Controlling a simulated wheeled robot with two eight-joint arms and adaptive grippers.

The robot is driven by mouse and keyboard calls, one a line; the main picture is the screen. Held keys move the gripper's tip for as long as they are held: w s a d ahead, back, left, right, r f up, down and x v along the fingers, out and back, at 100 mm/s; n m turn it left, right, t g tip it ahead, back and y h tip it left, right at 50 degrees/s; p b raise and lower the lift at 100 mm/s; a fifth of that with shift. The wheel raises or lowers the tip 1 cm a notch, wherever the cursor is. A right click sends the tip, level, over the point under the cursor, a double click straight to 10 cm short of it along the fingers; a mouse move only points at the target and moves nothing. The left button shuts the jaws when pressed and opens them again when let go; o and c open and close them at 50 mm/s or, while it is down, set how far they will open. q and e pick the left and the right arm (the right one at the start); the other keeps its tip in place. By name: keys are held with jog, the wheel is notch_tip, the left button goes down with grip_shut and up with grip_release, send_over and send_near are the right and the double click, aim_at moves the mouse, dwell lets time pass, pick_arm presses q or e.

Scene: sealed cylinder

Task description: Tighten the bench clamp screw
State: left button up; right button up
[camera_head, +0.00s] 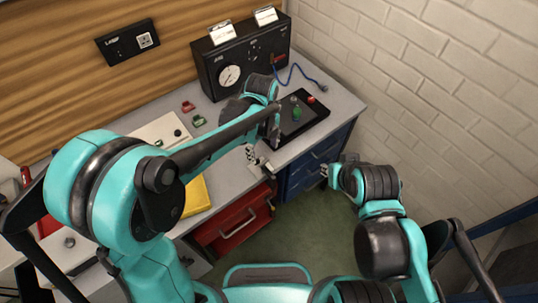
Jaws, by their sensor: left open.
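My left gripper (258,160) is at the front edge of the grey workbench (222,141), just left of a black panel (303,124). It is open, with its fingers pointing down, and nothing clear shows between them. I cannot pick out the bench clamp screw for sure; my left wrist and gripper cover part of the bench edge there. My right gripper (326,172) is in front of the blue drawers, apart from the bench top. It is small and partly behind its own wrist, so its jaws are unclear.
A black instrument box (240,62) with a dial stands at the back. A blue cable (297,73) lies beside it. Small red (188,106) and green (198,120) parts lie on the bench. Red (230,228) and blue drawers (315,163) are below. A brick wall closes the right side.

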aim_at(264, 161)
pick_arm(q)
notch_tip(264, 161, down, 6)
jog(key=shift+r+b, duration=0.2)
jog(key=shift+b, duration=0.3)
jog(key=c, duration=1.2)
